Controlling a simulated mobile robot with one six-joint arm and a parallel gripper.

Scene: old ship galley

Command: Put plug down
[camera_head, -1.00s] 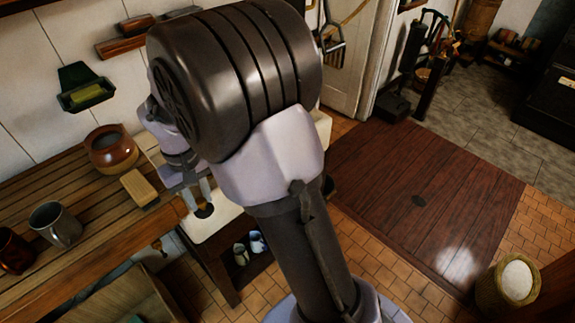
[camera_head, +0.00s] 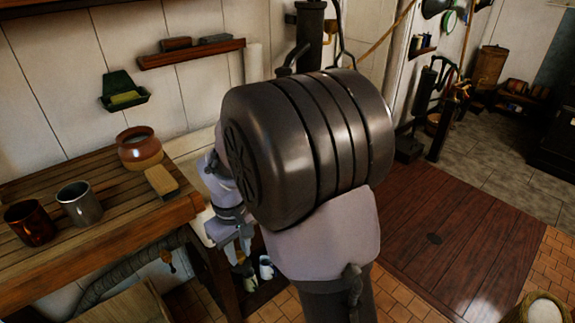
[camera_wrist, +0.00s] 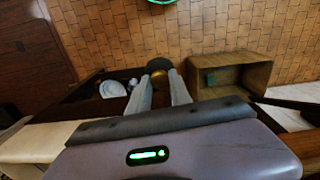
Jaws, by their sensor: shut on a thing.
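The plug (camera_wrist: 159,67) shows in the wrist view as a dark round disc with a brass-coloured part. My gripper (camera_wrist: 162,82) is shut on it, with the plug at the fingertips. In the head view my gripper (camera_head: 239,249) points down by the front of the pale sink (camera_head: 197,148), beside the right end of the wooden counter. The plug cannot be made out clearly there. My arm hides much of the sink. In the wrist view the sink's pale edge (camera_wrist: 45,142) is at lower left, and the plug appears over the floor side.
The slatted counter (camera_head: 115,172) holds a brown pot (camera_head: 139,150), a yellowish block (camera_head: 161,181), a grey mug (camera_head: 80,204) and a copper mug (camera_head: 31,222). A wooden crate (camera_wrist: 232,72) stands on the tiled floor. White crockery (camera_wrist: 113,89) sits on a low shelf near my gripper.

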